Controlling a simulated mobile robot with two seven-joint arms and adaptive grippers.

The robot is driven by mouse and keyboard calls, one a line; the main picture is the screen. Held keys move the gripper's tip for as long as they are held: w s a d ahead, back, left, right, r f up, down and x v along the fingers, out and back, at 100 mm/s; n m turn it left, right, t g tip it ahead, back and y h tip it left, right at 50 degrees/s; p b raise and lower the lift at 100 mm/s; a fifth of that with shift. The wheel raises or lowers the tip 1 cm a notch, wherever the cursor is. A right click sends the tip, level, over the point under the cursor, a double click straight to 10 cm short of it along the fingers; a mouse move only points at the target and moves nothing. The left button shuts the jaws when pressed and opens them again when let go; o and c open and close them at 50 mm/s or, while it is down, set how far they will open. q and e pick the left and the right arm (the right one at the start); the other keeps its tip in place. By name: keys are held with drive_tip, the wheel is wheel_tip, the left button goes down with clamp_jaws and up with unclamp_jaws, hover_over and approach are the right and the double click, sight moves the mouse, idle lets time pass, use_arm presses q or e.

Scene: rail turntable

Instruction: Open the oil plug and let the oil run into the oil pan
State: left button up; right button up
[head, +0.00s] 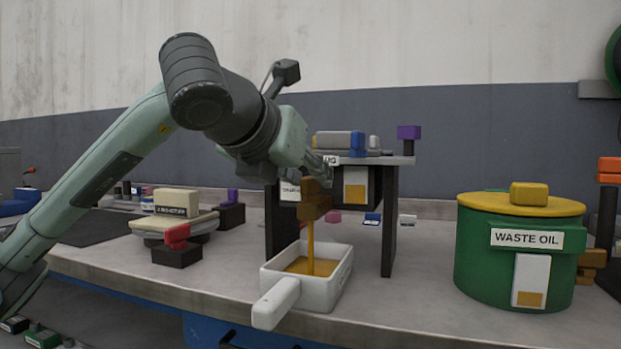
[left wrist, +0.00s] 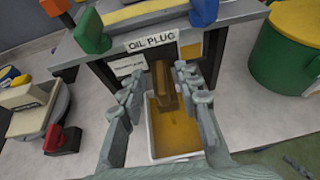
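The brown oil plug (head: 314,205) sits under the front of a dark stand, below the "OIL PLUG" label (left wrist: 152,42). A stream of amber oil (head: 310,250) falls from it into the white oil pan (head: 336,282), where oil covers the bottom. My left gripper (head: 322,178) is at the plug. In the left wrist view its fingers (left wrist: 158,92) stand apart on both sides of the plug (left wrist: 165,88), with a gap showing at the left finger; contact on the right is unclear. My right gripper is not in view.
The pan's handle (head: 275,303) points toward the bench's front edge. A green "WASTE OIL" drum (head: 470,260) with a yellow lid stands at right. A scale with a beige block (head: 176,202) stands at left. The bench between stand and drum is mostly clear.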

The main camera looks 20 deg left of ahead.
use_arm(q)
drive_tip(key=v, duration=1)
drive_tip(key=shift+s, duration=0.1)
